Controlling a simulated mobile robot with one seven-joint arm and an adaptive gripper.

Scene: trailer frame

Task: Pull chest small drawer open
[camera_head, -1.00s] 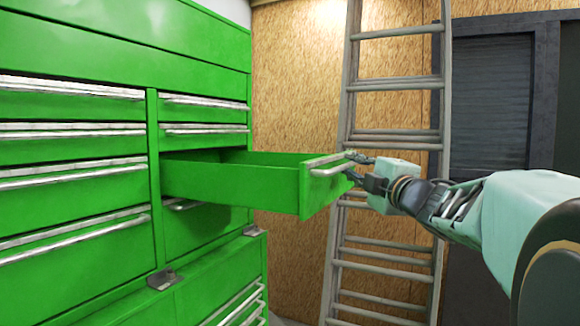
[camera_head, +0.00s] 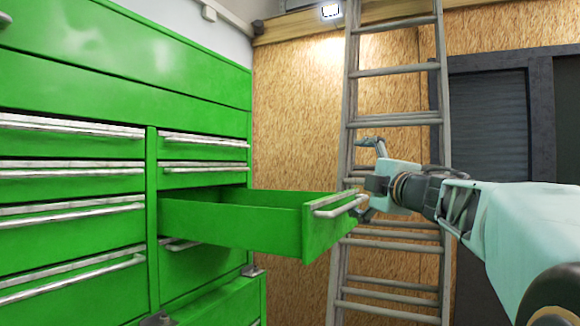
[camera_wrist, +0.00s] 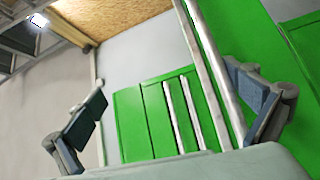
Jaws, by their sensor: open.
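The green chest's small drawer (camera_head: 230,222) is pulled far out of the right column in the head view. Its silver bar handle (camera_head: 338,206) faces right. My gripper (camera_head: 368,166) is open and empty, just right of and above the handle. One finger points up clear of the handle; the lower finger is close to its right end, and I cannot tell whether they touch. In the wrist view my open gripper (camera_wrist: 172,112) has its fingers spread wide, with a silver bar (camera_wrist: 212,70) and green surfaces beyond them.
The other chest drawers (camera_head: 70,185) are shut. A metal ladder (camera_head: 394,120) leans on the wood-panelled wall (camera_head: 290,110) behind my gripper. A dark cabinet (camera_head: 490,125) stands at the right.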

